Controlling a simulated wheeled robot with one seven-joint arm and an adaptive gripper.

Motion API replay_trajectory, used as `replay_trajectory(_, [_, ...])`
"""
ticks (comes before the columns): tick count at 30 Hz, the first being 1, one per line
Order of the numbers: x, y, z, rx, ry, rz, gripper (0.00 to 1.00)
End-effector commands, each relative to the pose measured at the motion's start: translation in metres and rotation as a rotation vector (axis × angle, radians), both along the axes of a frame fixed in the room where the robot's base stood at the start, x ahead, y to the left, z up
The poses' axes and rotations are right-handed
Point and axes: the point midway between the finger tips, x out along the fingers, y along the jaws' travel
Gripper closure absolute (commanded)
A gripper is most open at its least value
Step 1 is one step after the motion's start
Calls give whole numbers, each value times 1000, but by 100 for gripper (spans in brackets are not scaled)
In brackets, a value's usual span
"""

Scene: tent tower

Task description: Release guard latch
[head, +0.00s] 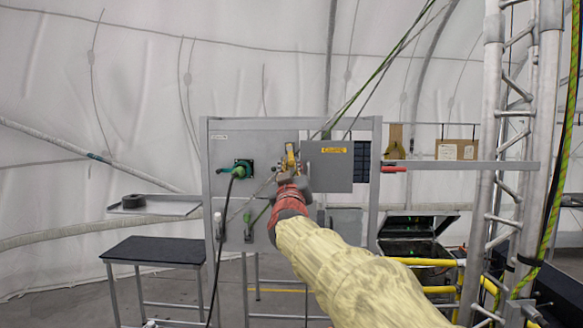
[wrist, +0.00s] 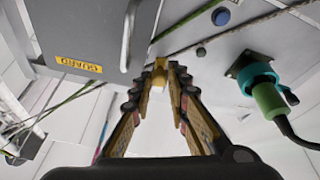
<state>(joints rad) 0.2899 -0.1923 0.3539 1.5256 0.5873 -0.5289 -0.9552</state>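The guard is a grey box (head: 328,168) with a yellow GUARD label, mounted at the upper right of the grey panel; in the wrist view the guard (wrist: 90,30) appears upside down at upper left. A small yellow piece (wrist: 174,84), seemingly the latch, is between my fingertips. My gripper (wrist: 171,78) has its fingers drawn close together, with the tips against both sides of this piece. In the head view my gripper (head: 289,172) is in front of the panel, just left of the guard, and partly hides the latch area.
A green connector (head: 240,169) with a black cable sits on the panel's left. A red handle (head: 394,169) sticks out at the right. A dark-topped table (head: 160,249) stands at left, and a metal truss (head: 508,150) at right.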

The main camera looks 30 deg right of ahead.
Motion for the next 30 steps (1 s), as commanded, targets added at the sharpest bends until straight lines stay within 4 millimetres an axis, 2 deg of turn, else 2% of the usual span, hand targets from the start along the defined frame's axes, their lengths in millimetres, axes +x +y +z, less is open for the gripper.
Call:
replay_trajectory(8, [0,0,0,0,0,0,66])
replay_trajectory(19, [-4,2,0,-1,-1,0,66])
replay_trajectory(23, [-15,10,-5,-1,0,1,66])
replay_trajectory(30, [-52,35,-20,0,-1,2,66])
